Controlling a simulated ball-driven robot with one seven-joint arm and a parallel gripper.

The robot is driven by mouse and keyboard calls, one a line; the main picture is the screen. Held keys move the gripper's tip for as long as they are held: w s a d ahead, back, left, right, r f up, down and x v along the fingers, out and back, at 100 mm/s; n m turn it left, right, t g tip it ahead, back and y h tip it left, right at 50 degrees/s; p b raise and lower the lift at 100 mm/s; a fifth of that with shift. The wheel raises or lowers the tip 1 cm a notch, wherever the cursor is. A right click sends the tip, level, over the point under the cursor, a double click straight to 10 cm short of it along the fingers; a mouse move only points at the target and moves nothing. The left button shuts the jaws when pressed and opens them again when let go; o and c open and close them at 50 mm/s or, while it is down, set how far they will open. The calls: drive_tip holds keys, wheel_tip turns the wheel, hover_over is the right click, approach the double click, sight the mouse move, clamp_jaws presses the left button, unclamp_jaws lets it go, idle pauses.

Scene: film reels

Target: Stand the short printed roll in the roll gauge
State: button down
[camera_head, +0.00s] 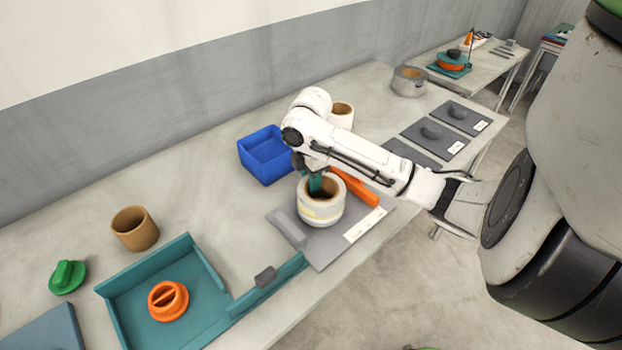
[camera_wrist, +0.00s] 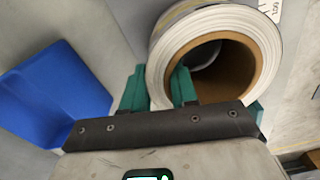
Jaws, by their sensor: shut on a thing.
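The short printed roll (camera_head: 321,208) is white with a grey and yellow printed band and a brown core. It is upright over the grey plate of what looks like the roll gauge (camera_head: 318,245), between a grey block and an orange bar (camera_head: 356,187). I cannot tell whether it touches the plate. My gripper (camera_head: 315,183) reaches down from above and is shut on the roll's wall. In the wrist view, my gripper (camera_wrist: 160,88) has one teal finger inside the core and one outside the roll (camera_wrist: 262,45). The roll hides part of the plate.
A blue bin (camera_head: 265,160) stands just behind. A white roll (camera_head: 341,115) is behind my arm. A teal tray (camera_head: 140,268) holding an orange knobbed piece (camera_head: 168,301) is front left, near a brown core (camera_head: 135,228). Grey plates (camera_head: 434,137) lie to the right.

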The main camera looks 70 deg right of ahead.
drive_tip(key=shift+f+b, duration=0.35)
drive_tip(key=shift+f, duration=0.15)
idle(0.6)
drive_tip(key=c, duration=1.1)
unclamp_jaws()
drive_tip(key=shift+c, duration=0.2)
wheel_tip(320, 180, up, 8)
drive_tip(key=p, duration=0.7)
drive_tip(key=shift+r, duration=0.2)
drive_tip(key=shift+r+p, duration=0.6)
drive_tip(key=shift+r, duration=0.7)
